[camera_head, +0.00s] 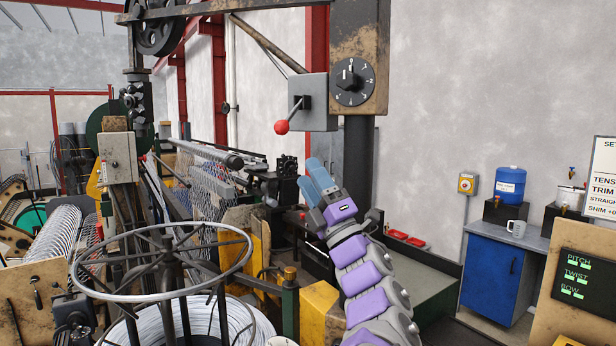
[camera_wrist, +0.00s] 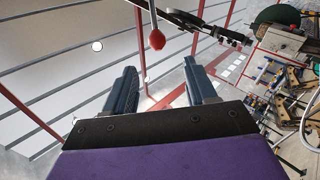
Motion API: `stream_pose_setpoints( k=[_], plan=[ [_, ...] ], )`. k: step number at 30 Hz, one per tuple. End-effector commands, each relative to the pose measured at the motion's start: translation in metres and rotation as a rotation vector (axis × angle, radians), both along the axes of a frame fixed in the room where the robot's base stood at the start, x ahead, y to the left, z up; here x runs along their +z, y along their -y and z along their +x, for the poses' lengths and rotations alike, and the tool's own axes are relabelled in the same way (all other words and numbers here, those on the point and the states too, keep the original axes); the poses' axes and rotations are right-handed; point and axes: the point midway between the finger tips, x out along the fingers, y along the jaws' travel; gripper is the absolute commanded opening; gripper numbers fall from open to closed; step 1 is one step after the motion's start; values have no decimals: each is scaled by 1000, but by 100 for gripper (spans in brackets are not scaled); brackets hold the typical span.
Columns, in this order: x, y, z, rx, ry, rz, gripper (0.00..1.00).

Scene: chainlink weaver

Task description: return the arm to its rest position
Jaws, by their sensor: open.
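My arm, purple and grey, reaches up from the lower middle of the head view. My gripper (camera_head: 318,182) is at its end, with two blue fingers pointing up and to the left. In the wrist view the two fingers of my gripper (camera_wrist: 163,92) stand wide apart with nothing between them. A lever with a red ball knob (camera_head: 282,127) sticks out of a grey box above and left of my gripper. The knob also shows in the wrist view (camera_wrist: 157,40), beyond the fingers and apart from them.
A dial (camera_head: 354,82) sits on a worn panel above my arm. A wire reel ring (camera_head: 165,296) stands at the lower left, near yellow guards. A blue cabinet (camera_head: 490,280) with a mug (camera_head: 516,228) is at the right. A display panel (camera_head: 583,283) stands at the right edge.

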Motion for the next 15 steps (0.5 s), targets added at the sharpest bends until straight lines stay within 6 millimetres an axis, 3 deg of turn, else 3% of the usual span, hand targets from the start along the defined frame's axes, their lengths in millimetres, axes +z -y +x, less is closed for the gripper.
stream_pose_setpoints(
  k=[10,13,15],
  plan=[
    [1,3,1,-10,-13,8,56],
    [2,21,8,-59,-78,46,56],
    [0,44,15,-119,-158,96,56]
  ],
)
